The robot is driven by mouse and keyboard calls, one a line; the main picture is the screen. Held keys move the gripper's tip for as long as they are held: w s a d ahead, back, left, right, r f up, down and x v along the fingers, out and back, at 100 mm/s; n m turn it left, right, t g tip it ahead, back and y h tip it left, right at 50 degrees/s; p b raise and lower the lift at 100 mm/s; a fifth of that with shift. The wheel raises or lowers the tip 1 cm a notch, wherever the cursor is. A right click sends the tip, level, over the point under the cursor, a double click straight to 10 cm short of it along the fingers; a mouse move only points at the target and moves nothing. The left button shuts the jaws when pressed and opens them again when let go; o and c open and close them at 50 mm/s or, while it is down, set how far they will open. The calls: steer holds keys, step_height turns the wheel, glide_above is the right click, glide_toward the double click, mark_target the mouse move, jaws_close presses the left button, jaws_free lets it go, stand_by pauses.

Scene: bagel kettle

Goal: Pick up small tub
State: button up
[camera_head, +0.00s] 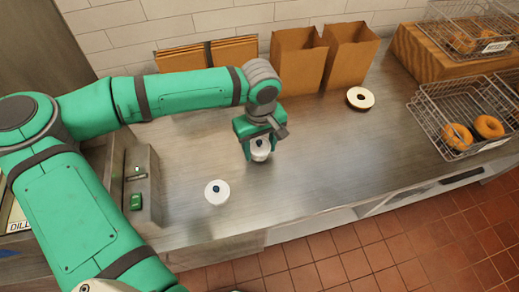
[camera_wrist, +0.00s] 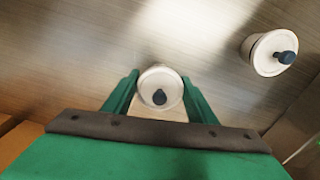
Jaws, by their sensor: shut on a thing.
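A small white tub (camera_head: 260,150) with a dark blue knob on its lid is between the fingers of my gripper (camera_head: 256,146) over the steel counter. In the wrist view the tub (camera_wrist: 160,92) sits upright between the two green fingers of my gripper (camera_wrist: 158,98), which are shut on its sides. I cannot tell whether its base touches the counter. A second white tub (camera_head: 217,192) of the same kind stands apart on the counter, left and nearer the front. It also shows at the upper right in the wrist view (camera_wrist: 268,54).
Brown paper bags (camera_head: 300,60) stand along the back wall. Wire baskets (camera_head: 460,120) with bagels are farther right. The middle of the counter (camera_head: 330,160) is clear.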

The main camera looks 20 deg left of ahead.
steer(key=s+a+r, duration=0.3)
steer(key=s+r, duration=0.8)
steer(key=s, duration=0.2)
steer(key=shift+s+r, duration=0.2)
steer(key=shift+s, duration=0.15)
steer(key=shift+w, duration=0.1)
